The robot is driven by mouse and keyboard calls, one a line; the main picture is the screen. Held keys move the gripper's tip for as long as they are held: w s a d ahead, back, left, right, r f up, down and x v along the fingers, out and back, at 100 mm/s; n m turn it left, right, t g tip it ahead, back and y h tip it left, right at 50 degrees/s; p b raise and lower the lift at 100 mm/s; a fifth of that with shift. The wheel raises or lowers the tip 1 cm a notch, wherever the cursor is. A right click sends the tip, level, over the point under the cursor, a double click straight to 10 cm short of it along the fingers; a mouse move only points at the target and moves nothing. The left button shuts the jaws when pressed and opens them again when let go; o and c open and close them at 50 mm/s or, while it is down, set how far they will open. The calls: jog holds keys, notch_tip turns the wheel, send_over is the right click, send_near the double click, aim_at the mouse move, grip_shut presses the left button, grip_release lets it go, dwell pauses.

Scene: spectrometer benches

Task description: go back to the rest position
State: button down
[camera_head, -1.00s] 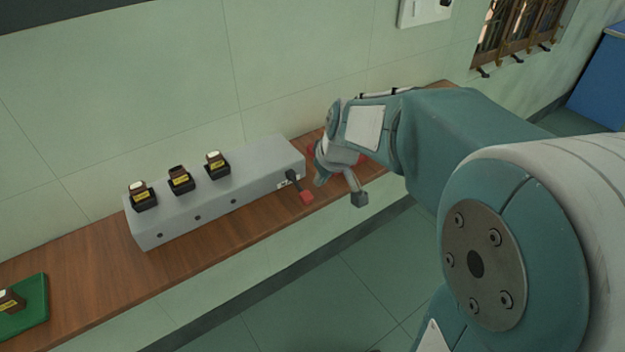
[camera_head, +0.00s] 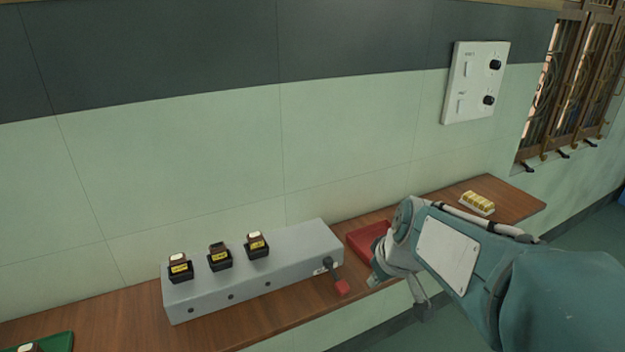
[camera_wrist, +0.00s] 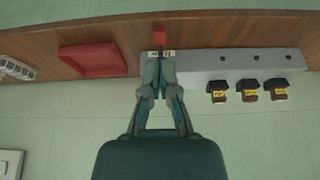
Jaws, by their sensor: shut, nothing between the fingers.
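My gripper (camera_wrist: 158,88) is shut and empty in the wrist view, its fingertips together in front of the end of the grey box that has a red-tipped lever. In the head view my gripper (camera_head: 420,300) hangs to the right of that lever (camera_head: 341,286), past the shelf's front edge, and its fingers are small and partly hidden by my arm. The grey box (camera_head: 200,305) stands on the wooden shelf with three dark holders on top, each with a brown, yellow-labelled bottle (camera_head: 257,246).
A red tray (camera_head: 364,244) lies behind my arm, partly hidden. A white rack of gold-coloured pieces (camera_head: 477,203) sits at the shelf's right end. A green tray (camera_head: 55,342) is at lower left. A white switch panel (camera_head: 476,82) and a barred window (camera_head: 570,80) are on the wall.

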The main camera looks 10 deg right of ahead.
jog(key=s+a+r+m, duration=0.1)
jog(key=s, duration=0.6)
jog(key=s+a+r+m+t+h, duration=0.1)
jog(key=s+a+r+m, duration=0.1)
jog(key=s, duration=0.6)
jog(key=shift+m, duration=0.3)
